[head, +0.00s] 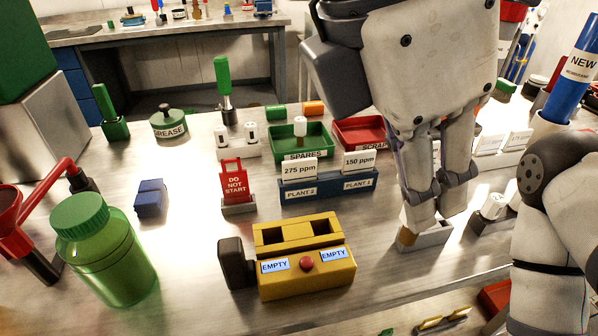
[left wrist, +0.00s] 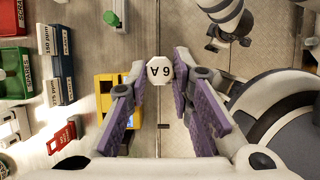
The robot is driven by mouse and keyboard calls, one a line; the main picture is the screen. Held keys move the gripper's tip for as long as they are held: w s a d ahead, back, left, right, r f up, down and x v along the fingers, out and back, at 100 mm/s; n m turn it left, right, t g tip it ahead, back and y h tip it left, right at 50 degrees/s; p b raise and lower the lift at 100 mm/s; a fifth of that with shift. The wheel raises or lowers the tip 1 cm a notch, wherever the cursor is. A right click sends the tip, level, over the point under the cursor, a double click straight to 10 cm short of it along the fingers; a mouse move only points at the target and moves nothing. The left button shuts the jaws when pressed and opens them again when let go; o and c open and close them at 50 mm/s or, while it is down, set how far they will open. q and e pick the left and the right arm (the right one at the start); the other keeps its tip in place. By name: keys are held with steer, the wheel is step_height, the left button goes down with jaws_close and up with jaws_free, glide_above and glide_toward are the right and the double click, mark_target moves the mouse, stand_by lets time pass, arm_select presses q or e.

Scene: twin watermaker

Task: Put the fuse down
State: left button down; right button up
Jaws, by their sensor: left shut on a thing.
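My left gripper (head: 430,205) is shut on a fuse. The fuse's white cap (left wrist: 159,70), lettered with a digit and an upside-down A, sits between the purple pads in the left wrist view. In the head view a small brownish end (head: 407,238) shows below the fingertips, and the fingers hide the rest. The fingertips are in front of or over a small pale grey holder (head: 434,239); I cannot tell whether the fuse touches it. My right arm shows at the right edge, but its gripper is out of view.
Left of the gripper stands a yellow box (head: 305,284) with two empty openings and EMPTY labels. Behind are a blue label stand (head: 328,190), a green SPARES tray (head: 317,143) and a red SCRAP tray (head: 350,130). Another fuse holder (head: 481,222) is close right. The front-left bench has a green bottle (head: 105,255).

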arm_select(q)
steer(key=w+a+f, duration=0.2)
steer(key=w+f, duration=0.1)
steer(key=f, duration=0.1)
steer(key=w+a+f, duration=0.3)
steer(key=f, duration=0.1)
steer(key=w+a+f, duration=0.2)
steer(key=w+f, duration=0.1)
steer(key=f, duration=0.1)
steer(key=shift+w+a, duration=0.2)
steer(key=shift+a, duration=0.2)
steer(key=shift+f, duration=0.2)
steer(key=shift+f, duration=0.1)
steer(key=c, duration=1.4)
jaws_free()
steer(key=v, duration=1.2)
steer(key=shift+d, duration=0.1)
